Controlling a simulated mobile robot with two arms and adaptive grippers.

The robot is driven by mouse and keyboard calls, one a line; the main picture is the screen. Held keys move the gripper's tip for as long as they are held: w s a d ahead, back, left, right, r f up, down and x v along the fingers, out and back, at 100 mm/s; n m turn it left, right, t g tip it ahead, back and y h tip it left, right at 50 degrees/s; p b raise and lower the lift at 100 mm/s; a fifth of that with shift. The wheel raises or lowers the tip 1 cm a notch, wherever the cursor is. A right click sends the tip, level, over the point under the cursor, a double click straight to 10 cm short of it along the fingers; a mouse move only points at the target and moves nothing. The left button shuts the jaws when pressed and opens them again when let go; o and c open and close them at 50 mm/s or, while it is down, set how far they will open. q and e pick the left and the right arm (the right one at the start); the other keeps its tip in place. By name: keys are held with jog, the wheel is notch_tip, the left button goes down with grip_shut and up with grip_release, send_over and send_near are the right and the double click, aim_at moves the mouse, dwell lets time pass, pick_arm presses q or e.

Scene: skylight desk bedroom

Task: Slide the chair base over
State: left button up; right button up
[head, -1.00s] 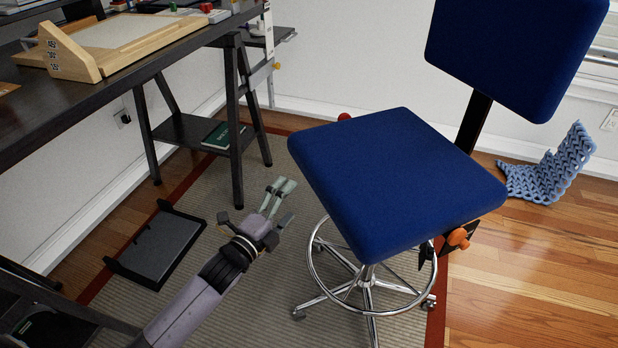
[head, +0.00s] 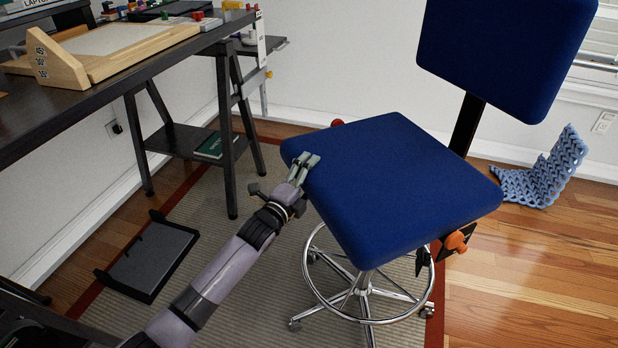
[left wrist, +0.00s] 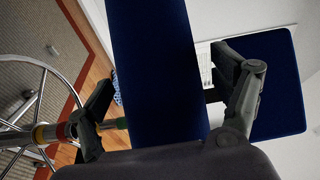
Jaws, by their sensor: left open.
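The chair has a blue seat (head: 390,185), a blue backrest (head: 500,50) and a chrome wheeled base (head: 365,290) with a foot ring. It stands upright, partly on the rug. My left gripper (head: 304,168) is open at the seat's left edge in the head view. In the left wrist view the seat edge (left wrist: 160,70) runs between its two spread fingers, and the chrome ring and base (left wrist: 35,110) show at the left. I cannot tell whether the fingers touch the seat. My right gripper is not in view.
A dark desk (head: 130,75) on trestle legs stands at the left. A black tray (head: 148,258) lies on the floor beneath it. A blue wavy object (head: 540,175) sits by the wall behind the chair. Wood floor (head: 530,280) is clear at the right.

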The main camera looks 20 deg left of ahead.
pick_arm(q)
jog(key=shift+c, duration=0.2)
jog(key=c, duration=2)
jog(key=shift+a, duration=0.1)
